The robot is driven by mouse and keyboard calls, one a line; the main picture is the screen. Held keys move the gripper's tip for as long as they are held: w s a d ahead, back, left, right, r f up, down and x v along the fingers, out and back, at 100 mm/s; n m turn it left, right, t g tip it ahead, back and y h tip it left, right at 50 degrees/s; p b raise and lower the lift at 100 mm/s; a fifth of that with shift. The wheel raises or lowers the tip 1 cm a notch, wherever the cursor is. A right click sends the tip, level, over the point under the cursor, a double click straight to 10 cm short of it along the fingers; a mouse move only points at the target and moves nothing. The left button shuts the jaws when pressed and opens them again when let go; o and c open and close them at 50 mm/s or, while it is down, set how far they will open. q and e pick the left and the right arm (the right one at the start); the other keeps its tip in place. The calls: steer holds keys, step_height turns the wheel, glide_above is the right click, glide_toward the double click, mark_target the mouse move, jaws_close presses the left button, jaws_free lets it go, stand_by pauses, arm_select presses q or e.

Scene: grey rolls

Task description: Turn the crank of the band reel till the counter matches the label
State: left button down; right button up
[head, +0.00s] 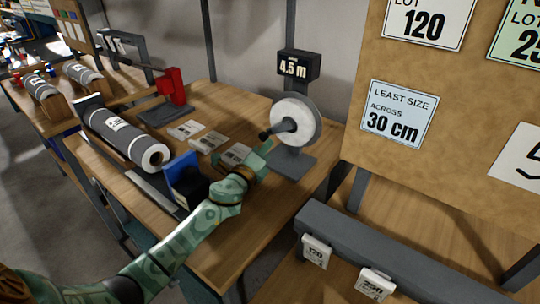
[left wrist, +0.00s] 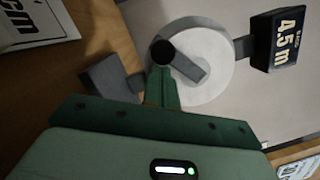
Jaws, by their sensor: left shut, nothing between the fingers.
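The band reel (head: 306,112) is a white disc on a grey stand. Its counter (head: 293,69) above reads 4.5 m, and the counter also shows in the left wrist view (left wrist: 284,38). The crank (left wrist: 190,68) is a grey arm across the disc's face with a dark round knob (left wrist: 163,52); the knob is left of the disc in the head view (head: 264,135). My left gripper (head: 264,147) is shut and empty, its fingertips right at the knob; I cannot tell whether they touch it. Which label belongs to the reel is unclear. My right gripper is out of view.
A red press (head: 172,86) stands behind. Several white cards (head: 208,142) lie on the bench. A board (head: 460,100) with signs, including "30 cm" (head: 399,115), stands right.

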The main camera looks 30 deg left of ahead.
arm_select(q)
steer(key=shift+a+r+m, duration=0.3)
steer(key=shift+a+m, duration=0.15)
steer(key=shift+m, duration=0.55)
steer(key=shift+w+a+r+m, duration=0.1)
steer(key=shift+a+r+m, duration=0.1)
steer(key=shift+r+m, duration=0.1)
steer(key=shift+a+r, duration=0.5)
steer(key=shift+r, duration=0.2)
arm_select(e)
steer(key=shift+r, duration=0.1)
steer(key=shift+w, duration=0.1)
arm_select(q)
steer(key=shift+r+p, duration=0.2)
steer(key=shift+p, duration=0.15)
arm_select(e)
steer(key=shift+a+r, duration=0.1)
